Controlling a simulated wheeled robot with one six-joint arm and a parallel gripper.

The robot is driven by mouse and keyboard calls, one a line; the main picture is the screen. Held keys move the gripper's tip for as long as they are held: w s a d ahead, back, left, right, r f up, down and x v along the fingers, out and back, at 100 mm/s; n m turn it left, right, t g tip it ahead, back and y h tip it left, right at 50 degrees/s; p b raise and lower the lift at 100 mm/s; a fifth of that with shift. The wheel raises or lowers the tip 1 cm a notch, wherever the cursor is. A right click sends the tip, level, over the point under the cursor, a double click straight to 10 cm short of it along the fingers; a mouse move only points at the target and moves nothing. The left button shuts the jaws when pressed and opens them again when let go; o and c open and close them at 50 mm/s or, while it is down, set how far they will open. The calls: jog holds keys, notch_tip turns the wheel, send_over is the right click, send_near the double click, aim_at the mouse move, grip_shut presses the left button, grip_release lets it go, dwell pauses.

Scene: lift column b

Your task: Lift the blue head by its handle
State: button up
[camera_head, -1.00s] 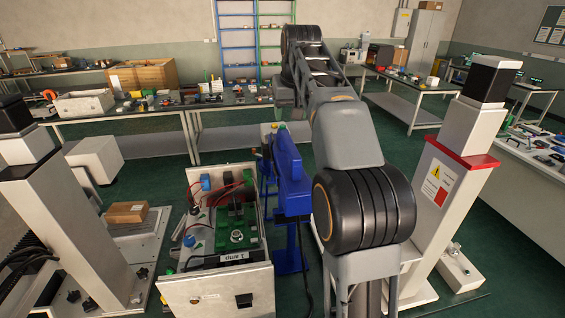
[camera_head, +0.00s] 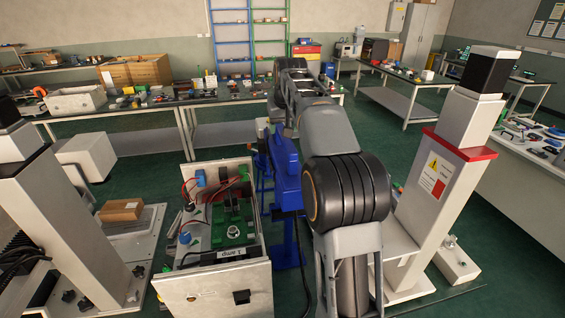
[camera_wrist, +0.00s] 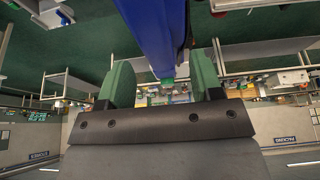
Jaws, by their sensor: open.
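The blue head (camera_head: 287,180) is a tall, narrow blue body on a blue stand, left of my arm in the head view. My arm partly covers it. In the wrist view the blue body (camera_wrist: 157,30) comes down from the top edge to between the two green fingers. I cannot clearly make out the handle. My gripper (camera_wrist: 163,75) is open, with one finger to each side of the blue body's end; contact cannot be told. In the head view my arm hides the gripper.
An open grey cabinet (camera_head: 215,287) with wires and green parts stands close left of the blue head. A white column with a red band (camera_head: 460,145) stands to the right. A long workbench (camera_head: 110,108) with tools and boxes lies behind. Green floor is free in between.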

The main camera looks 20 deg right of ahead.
aim_at(278, 154)
jog(key=shift+x, duration=1.8)
jog(key=shift+d, duration=0.1)
grip_shut()
jog(key=shift+w+r, duration=0.15)
jog(key=shift+r, duration=0.15)
